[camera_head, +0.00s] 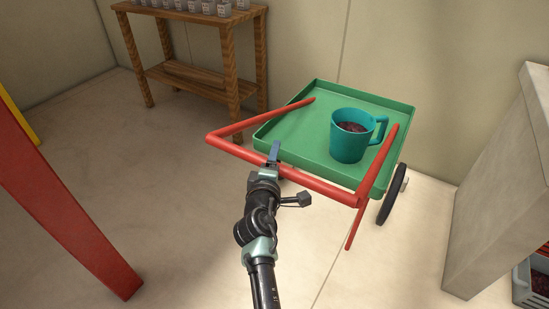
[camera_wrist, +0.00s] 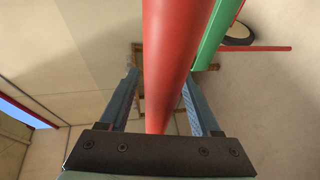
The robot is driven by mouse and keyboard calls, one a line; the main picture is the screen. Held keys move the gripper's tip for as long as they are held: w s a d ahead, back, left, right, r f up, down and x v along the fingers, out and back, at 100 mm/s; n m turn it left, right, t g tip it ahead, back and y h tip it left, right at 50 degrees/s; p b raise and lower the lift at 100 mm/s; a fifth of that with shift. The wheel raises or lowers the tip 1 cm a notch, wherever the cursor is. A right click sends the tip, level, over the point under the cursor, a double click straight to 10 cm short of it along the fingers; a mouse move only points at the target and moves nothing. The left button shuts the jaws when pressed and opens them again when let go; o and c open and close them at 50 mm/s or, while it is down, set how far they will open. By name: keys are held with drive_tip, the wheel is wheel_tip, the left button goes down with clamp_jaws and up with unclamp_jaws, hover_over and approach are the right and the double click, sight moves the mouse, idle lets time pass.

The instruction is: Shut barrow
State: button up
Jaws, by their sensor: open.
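The barrow has a green tray (camera_head: 310,128), a red handle frame (camera_head: 310,180) and a dark wheel (camera_head: 392,194). A teal mug (camera_head: 349,140) with dark red beans stands in the tray, towards its right side. My gripper (camera_head: 273,152) is at the handle's near crossbar, left of its middle. In the wrist view my gripper (camera_wrist: 163,95) is open, with one finger on each side of the red bar (camera_wrist: 170,60). I cannot tell whether either finger touches the bar. The green tray edge (camera_wrist: 210,35) shows at the upper right there.
A wooden rack (camera_head: 190,75) with several small jars stands against the back wall. A red post (camera_head: 60,200) rises at the left. A pale wall or counter (camera_head: 505,185) is at the right, with a crate (camera_head: 525,285) beside it. Floor left of the barrow is clear.

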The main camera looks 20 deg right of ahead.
drive_tip(key=shift+s, duration=0.1)
drive_tip(key=p+v, duration=0.3)
drive_tip(key=v, duration=1)
drive_tip(key=shift+r, duration=0.2)
